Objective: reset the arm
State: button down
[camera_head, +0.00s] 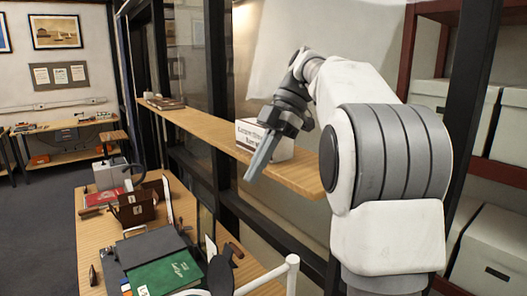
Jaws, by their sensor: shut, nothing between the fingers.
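My arm rises at the right of the head view and bends over to the left. My gripper (261,160) points down and to the left, its two grey fingers together and empty. It hangs in front of the edge of a wooden shelf (205,137). A white box with dark lettering (281,148) stands on that shelf, just behind the gripper and partly hidden by it. I cannot tell whether the fingers touch the shelf edge.
Below stands a wooden table (92,237) with a green book (165,274), a brown box (135,207) and other items. Dark metal posts hold the shelf. White archival boxes (493,248) fill a red rack at the right. Open floor (38,220) lies at the left.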

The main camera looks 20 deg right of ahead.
jog(key=shift+p+v, duration=1.15)
jog(key=shift+v, duration=0.45)
jog(key=s+a+f+m+t+h+b, duration=0.2)
jog(key=s+f+m+t+h, duration=0.1)
jog(key=s+f+m, duration=0.6)
jog(key=s+a+f+m+t+h+b, duration=0.2)
jog(key=s+a+f+m+t+h, duration=0.1)
jog(key=s+f+m, duration=0.7)
jog(key=shift+s+a+m+t+h, duration=0.15)
jog(key=shift+s+m+t+h, duration=0.15)
jog(key=shift+s+m+t, duration=0.55)
jog(key=shift+w+a, duration=0.1)
jog(key=shift+w, duration=0.3)
